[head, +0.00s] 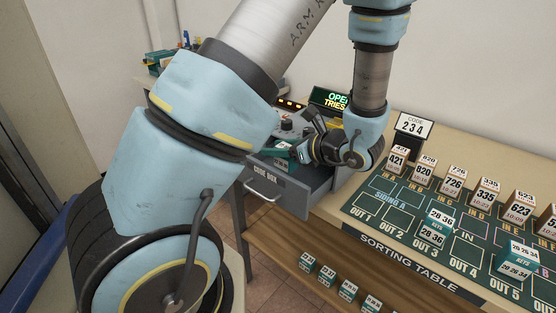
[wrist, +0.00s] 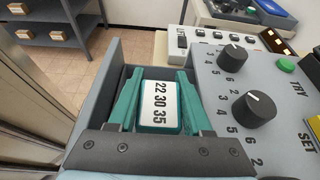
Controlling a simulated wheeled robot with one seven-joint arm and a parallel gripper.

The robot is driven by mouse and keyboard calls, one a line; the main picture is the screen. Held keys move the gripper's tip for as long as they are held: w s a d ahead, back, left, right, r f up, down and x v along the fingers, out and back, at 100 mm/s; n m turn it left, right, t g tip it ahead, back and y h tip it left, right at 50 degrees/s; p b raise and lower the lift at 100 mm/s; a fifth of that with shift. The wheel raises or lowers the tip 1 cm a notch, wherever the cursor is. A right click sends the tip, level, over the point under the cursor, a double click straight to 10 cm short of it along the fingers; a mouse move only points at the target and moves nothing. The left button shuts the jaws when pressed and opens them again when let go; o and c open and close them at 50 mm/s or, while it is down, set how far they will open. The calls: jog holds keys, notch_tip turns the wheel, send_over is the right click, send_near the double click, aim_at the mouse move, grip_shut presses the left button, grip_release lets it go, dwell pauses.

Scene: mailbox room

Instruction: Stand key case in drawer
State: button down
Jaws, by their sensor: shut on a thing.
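My gripper (head: 291,152) is shut on a teal key case (head: 284,160) at the open drawer (head: 292,196) of the code box. In the wrist view my gripper (wrist: 158,105) has one finger on each side of the key case (wrist: 160,112), whose white label reads 22 30 35. The case is over or inside the drawer (wrist: 112,62), between its walls. I cannot tell whether its bottom touches the drawer floor. My gripper and arm hide part of the drawer in the head view.
Dials (wrist: 253,113) and a green button (wrist: 286,65) sit close to the right of the drawer. The sorting table (head: 380,228) at right holds several white-and-brown blocks and teal key cases (head: 517,262). The display (head: 330,99) reads OPEN.

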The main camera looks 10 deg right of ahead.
aim_at(277, 162)
jog(key=shift+f+p, duration=0.3)
jog(key=shift+f, duration=1.7)
jog(key=c, duration=0.6)
grip_release()
jog(key=shift+f, duration=0.15)
jog(key=shift+r, duration=0.2)
jog(key=b+v, duration=0.2)
jog(key=v, duration=1)
jog(key=shift+r, duration=0.1)
